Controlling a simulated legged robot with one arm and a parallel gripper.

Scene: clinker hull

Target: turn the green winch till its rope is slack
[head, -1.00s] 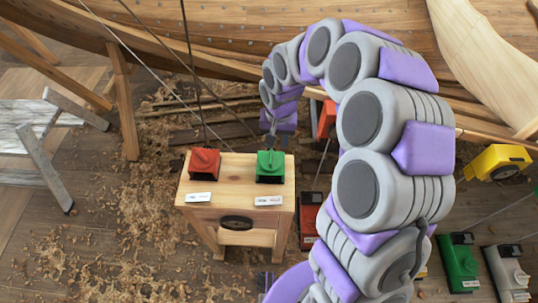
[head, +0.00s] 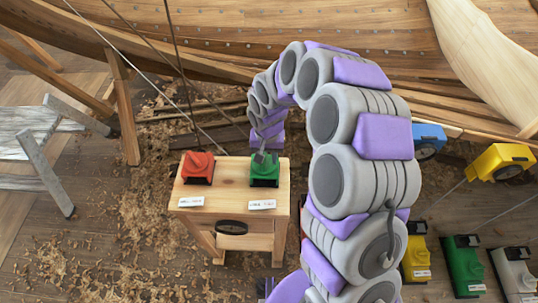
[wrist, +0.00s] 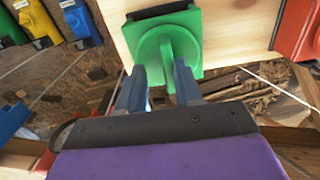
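The green winch (head: 265,172) sits on the right half of a small wooden stand's top (head: 228,187). It also shows at the top of the wrist view (wrist: 193,22), with a rounded green handle standing out toward me. My gripper (head: 262,155) is at the winch in the head view. In the wrist view my gripper (wrist: 160,75) has its two blue-grey fingers apart, with the handle's end near and between their tips. I cannot tell whether they touch it. A pale, straight rope (head: 150,75) runs from the upper left down toward the green winch; its end is hard to see.
A red winch (head: 198,168) sits left of the green one, with a dark rope (head: 178,60) rising from it. White labels (head: 262,204) lie in front. More coloured winches (head: 463,262) stand at the right. The wooden hull (head: 230,40) spans the back.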

